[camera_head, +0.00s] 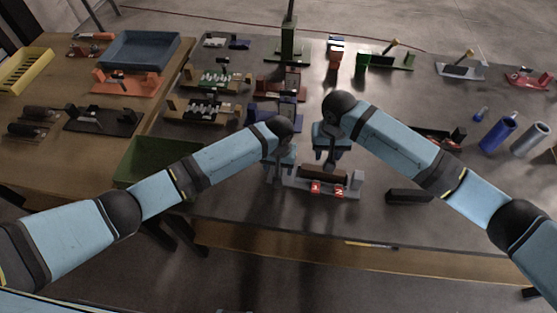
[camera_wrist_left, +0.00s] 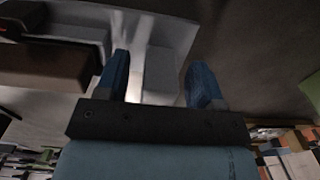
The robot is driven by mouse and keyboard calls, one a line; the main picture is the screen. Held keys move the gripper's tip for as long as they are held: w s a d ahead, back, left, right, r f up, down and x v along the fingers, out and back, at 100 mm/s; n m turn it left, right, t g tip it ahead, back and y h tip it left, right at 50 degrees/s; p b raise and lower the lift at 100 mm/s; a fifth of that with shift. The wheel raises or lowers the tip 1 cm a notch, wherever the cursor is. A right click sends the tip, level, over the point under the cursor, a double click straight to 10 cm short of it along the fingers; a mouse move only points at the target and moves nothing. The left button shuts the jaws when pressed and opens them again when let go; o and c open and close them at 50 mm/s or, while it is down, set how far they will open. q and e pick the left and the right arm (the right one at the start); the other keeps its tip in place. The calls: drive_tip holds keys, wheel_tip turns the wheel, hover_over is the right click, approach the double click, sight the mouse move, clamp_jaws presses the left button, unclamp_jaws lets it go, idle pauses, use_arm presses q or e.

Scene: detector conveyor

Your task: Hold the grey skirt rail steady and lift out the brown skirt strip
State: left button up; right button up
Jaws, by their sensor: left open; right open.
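The grey skirt rail (camera_head: 347,192) lies near the front edge of the dark table, with an upright block at its right end and red labels on its front. The brown skirt strip (camera_head: 325,172) lies lengthwise in it. My left gripper (camera_head: 279,176) is at the rail's left end. In the left wrist view the left gripper (camera_wrist_left: 160,80) is open, with a grey end block (camera_wrist_left: 158,72) of the rail showing between its fingers; contact cannot be told. The brown strip (camera_wrist_left: 45,65) lies left of the fingers there. My right gripper (camera_head: 330,163) is open, pointing down just above the strip's middle.
A dark block (camera_head: 408,196) lies right of the rail. Blue (camera_head: 497,135) and grey (camera_head: 530,138) cylinders stand at the right. Several fixtures fill the table behind the grippers.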

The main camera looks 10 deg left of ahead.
use_arm(q)
drive_tip(key=shift+c, duration=0.4)
clamp_jaws()
use_arm(e)
drive_tip(key=shift+c, duration=0.4)
